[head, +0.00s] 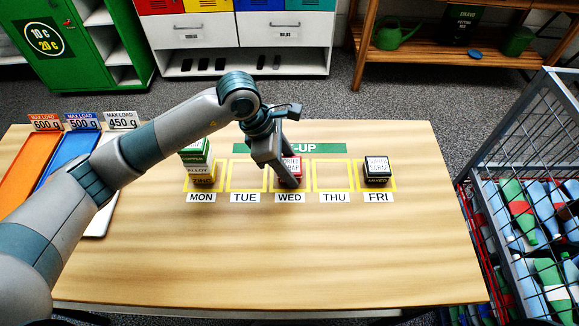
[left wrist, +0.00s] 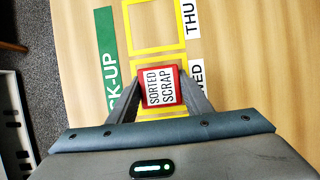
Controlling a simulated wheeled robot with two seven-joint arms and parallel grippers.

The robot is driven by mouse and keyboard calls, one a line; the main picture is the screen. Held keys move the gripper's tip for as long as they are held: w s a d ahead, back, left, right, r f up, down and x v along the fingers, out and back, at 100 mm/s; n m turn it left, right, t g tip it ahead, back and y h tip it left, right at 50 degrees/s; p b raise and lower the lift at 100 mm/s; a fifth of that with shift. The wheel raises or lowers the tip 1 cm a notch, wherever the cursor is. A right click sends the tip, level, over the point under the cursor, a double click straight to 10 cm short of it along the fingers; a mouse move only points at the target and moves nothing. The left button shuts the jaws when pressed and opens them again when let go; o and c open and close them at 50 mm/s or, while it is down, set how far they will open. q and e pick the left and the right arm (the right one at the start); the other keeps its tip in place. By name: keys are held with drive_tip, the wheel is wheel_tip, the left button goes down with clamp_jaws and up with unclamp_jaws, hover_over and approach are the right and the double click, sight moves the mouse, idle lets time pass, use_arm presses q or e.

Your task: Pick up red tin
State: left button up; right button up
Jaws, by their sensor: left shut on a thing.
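The red tin (head: 292,171) stands in the WED square on the table. It has a white label reading "SORTED SCRAP", which shows in the left wrist view (left wrist: 161,87). My left gripper (head: 279,181) reaches down over the WED square. Its fingers are on both sides of the tin and shut on it, as the left wrist view (left wrist: 158,98) also shows. The gripper hides part of the tin in the head view. I cannot tell whether the tin is clear of the table. My right gripper is not in view.
A stack of tins (head: 198,162) stands at MON. A black tin (head: 377,170) stands at FRI. The TUE and THU squares are empty. Load trays (head: 70,150) lie at the left. A wire cage (head: 500,170) with bottles is at the right. The front of the table (head: 300,250) is clear.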

sight(295, 164)
use_arm(q)
drive_tip(key=shift+r, duration=0.15)
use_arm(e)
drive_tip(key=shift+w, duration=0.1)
use_arm(q)
drive_tip(key=shift+r, duration=0.55)
wheel_tip(295, 164, up, 2)
drive_tip(key=shift+r+p, duration=0.1)
drive_tip(key=shift+p, duration=0.45)
drive_tip(key=shift+s+d+r, duration=0.15)
drive_tip(key=shift+d+r, duration=0.35)
drive_tip(key=shift+d, duration=0.05)
drive_tip(key=shift+s+d+r, duration=0.15)
drive_tip(key=shift+d+r, duration=0.35)
drive_tip(key=s+d+r, duration=0.2)
drive_tip(key=d+r, duration=0.3)
drive_tip(key=d, duration=0.4)
drive_tip(key=shift+s+r, duration=0.25)
drive_tip(key=shift+s, duration=0.1)
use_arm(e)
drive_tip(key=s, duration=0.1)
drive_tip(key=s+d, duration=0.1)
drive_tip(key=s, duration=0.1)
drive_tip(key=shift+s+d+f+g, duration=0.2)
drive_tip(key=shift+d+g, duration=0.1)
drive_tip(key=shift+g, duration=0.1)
